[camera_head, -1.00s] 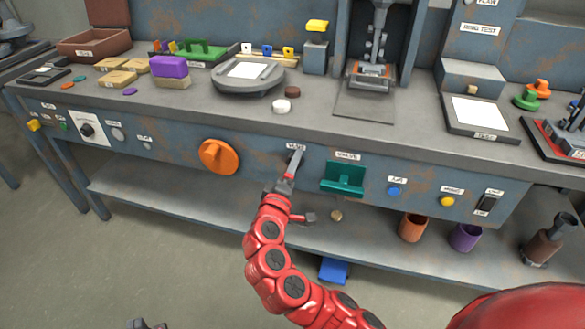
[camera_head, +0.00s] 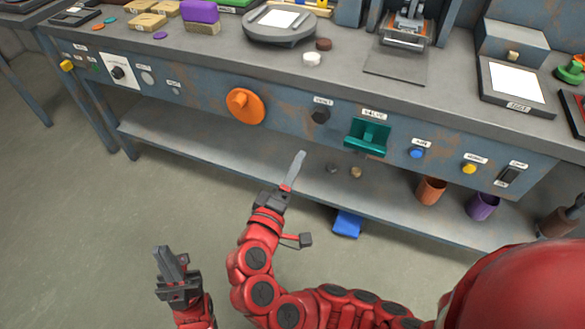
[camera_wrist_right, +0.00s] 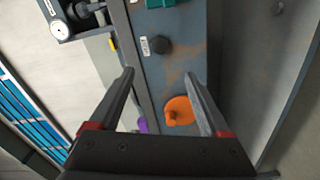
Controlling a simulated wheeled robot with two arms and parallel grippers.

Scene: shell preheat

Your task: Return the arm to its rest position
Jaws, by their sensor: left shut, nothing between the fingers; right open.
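My right arm comes in from the lower right of the head view. Its gripper (camera_head: 299,158) is in front of the bench, below the dark vent knob (camera_head: 320,115) and apart from it. The right wrist view shows its two fingers (camera_wrist_right: 160,76) spread and empty, with the vent knob (camera_wrist_right: 161,46) and the orange knob (camera_wrist_right: 180,111) beyond them. My left gripper (camera_head: 168,252) is shut and empty at the lower left of the head view, over the floor and clear of the bench.
The bench front carries the orange knob (camera_head: 244,106), a teal valve handle (camera_head: 367,137), a blue button (camera_head: 417,152) and a yellow button (camera_head: 469,168). An orange cup (camera_head: 431,190) and a purple cup (camera_head: 482,205) stand on the lower shelf (camera_head: 225,157). The floor in front is open.

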